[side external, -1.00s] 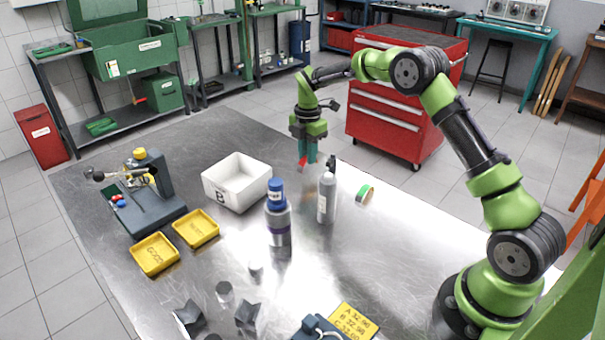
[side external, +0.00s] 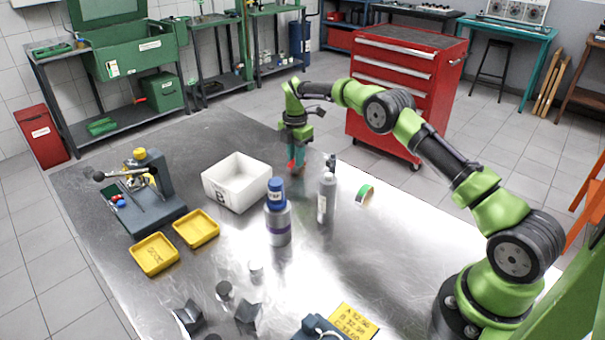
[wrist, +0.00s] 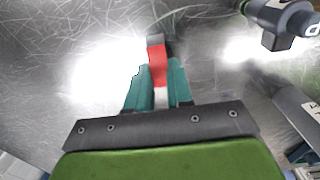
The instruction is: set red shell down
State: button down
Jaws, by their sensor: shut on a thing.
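The red shell (wrist: 157,64) is a small curved piece with a dark grey end, held between the teal fingers of my gripper (wrist: 157,86) in the wrist view. In the side external view my gripper (side external: 296,162) points down, with its fingertips low at the far part of the metal table. A bit of red shows between the fingers there. My gripper is shut on the red shell. I cannot tell whether the shell touches the table.
A white bin (side external: 237,184) marked B stands left of my gripper. Yellow trays (side external: 155,254) lie at left. The table's far part is clear.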

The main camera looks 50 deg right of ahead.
jog(key=c, duration=1)
grip_release()
jog(key=shift+f, duration=0.1)
jog(key=s+a+r+m+t, duration=0.1)
jog(key=s+a+r+m, duration=0.15)
jog(key=r, duration=0.95)
jog(key=s+a+r+m+t, duration=0.1)
jog(key=s+a+r+m, duration=0.15)
jog(key=r, duration=0.95)
jog(key=s+a+r+m+t+y, duration=0.1)
jog(key=s+a+r+m, duration=0.2)
jog(key=s, duration=0.4)
jog(key=s+a+m+t, duration=0.1)
jog(key=s+a+m, duration=0.1)
jog(key=s+m, duration=0.4)
jog(key=s+a+r+m+t+y, duration=0.1)
jog(key=s+a+r+m+t, duration=0.15)
jog(key=s, duration=0.65)
jog(key=s+a+f+m, duration=0.1)
jog(key=s+f, duration=0.1)
jog(key=s+a+f+m, duration=0.1)
jog(key=s+f+m, duration=0.1)
jog(key=s, duration=0.1)
jog(key=s+f+m, duration=0.2)
jog(key=s+f, duration=0.1)
jog(key=shift+s+a+m+t, duration=0.2)
jog(key=shift+a+m+t, duration=0.05)
jog(key=shift+a+t, duration=0.15)
